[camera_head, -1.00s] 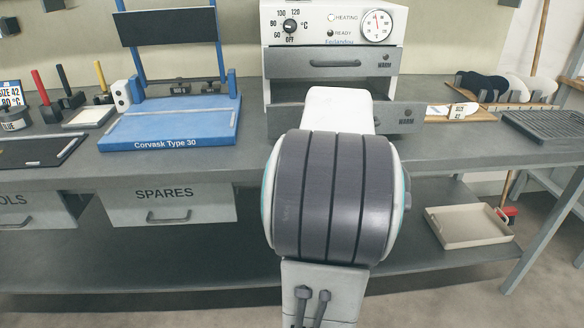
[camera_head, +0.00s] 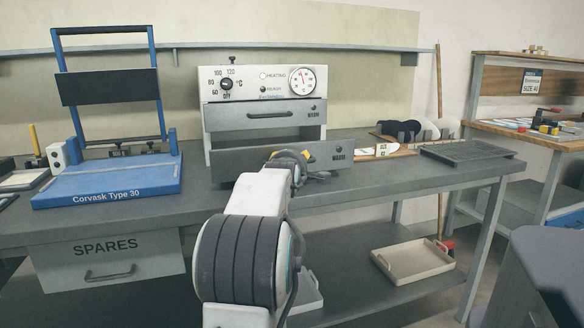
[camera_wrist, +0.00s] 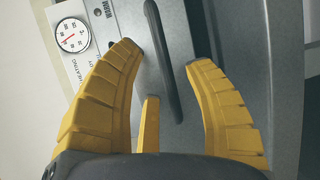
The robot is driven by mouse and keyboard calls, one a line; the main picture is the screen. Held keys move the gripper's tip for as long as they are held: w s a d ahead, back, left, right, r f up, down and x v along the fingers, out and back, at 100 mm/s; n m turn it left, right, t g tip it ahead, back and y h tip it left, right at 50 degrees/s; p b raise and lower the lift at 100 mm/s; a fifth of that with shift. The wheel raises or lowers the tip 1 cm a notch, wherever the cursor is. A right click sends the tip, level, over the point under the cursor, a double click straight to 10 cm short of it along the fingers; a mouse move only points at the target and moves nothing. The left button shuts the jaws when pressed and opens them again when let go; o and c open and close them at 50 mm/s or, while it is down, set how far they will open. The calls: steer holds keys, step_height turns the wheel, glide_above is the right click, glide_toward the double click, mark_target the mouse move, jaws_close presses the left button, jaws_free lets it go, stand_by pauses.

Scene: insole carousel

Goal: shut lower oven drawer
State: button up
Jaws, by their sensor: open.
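The oven (camera_head: 307,80) stands on the bench with a white control panel above two grey drawers. The lower drawer (camera_head: 232,163) is pulled out; its front stands forward of the oven, with a gap above it. The upper drawer (camera_head: 225,117) looks nearly or fully in. My gripper (camera_head: 291,158) overlaps the lower drawer's front in the head view, and my arm hides the drawer's middle and handle. Contact cannot be told.
A blue press (camera_head: 110,180) stands left of the oven. Insoles on a rack (camera_head: 405,133) and a dark grille tray (camera_head: 465,150) lie to the right. A beige tray (camera_head: 413,262) is on the lower shelf. The SPARES drawer (camera_head: 115,262) is under the bench.

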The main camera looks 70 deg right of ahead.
steer(key=shift+x, duration=1.9)
steer(key=shift+c, duration=0.4)
jaws_close()
